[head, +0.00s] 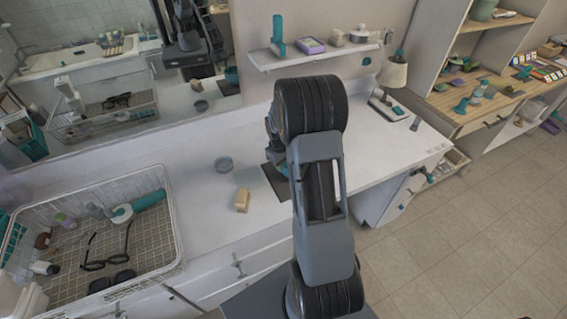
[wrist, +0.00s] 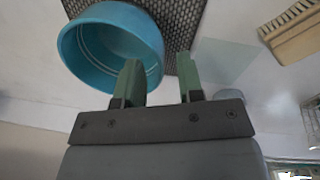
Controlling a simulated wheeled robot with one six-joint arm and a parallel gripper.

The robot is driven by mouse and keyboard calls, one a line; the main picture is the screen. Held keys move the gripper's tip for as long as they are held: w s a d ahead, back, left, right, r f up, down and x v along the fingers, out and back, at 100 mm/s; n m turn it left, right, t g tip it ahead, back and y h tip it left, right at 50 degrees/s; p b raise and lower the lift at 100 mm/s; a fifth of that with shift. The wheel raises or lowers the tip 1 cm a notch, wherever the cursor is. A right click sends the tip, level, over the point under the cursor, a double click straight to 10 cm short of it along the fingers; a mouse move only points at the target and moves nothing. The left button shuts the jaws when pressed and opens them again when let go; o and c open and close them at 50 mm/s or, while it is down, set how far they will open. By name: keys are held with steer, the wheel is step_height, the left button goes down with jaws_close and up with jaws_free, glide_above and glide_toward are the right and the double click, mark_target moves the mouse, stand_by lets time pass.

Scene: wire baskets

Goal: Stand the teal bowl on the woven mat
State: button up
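The teal bowl (wrist: 85,45) fills the upper left of the wrist view, its inside partly facing the camera. It overlaps the dark woven mat (wrist: 185,12) behind it; whether it rests on the mat I cannot tell. My gripper (wrist: 158,72) is open. Its left finger overlaps the bowl's opening and its right finger is outside, so the near rim shows between them with a clear gap. In the head view a bit of teal shows beside my arm, and the mat (head: 273,184) lies on the white counter, partly hidden by my arm.
A wire basket (head: 172,215) with several items stands farther left. Counter to the right looks mostly clear.

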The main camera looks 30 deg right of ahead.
steer(key=shift+a+r+p, duration=0.15)
steer(key=shift+r+p, duration=0.65)
steer(key=shift+r, duration=0.55)
step_height(320, 180, up, 14)
steer(key=a+b, duration=0.1)
steer(key=b, duration=0.1)
steer(key=shift+s+a+f, duration=0.15)
steer(key=shift+s+a, duration=0.05)
steer(key=shift+s, duration=0.05)
steer(key=s+a+r+m+t, duration=0.1)
steer(key=s+a+t, duration=0.1)
steer(key=s+a, duration=0.5)
steer(key=s+a+r+m+t+y, duration=0.1)
steer(key=s+a+r+t, duration=0.1)
steer(key=s+a, duration=0.6)
steer(key=shift+s+a+r, duration=0.2)
steer(key=shift+s+r, duration=0.05)
steer(key=shift+s, duration=0.25)
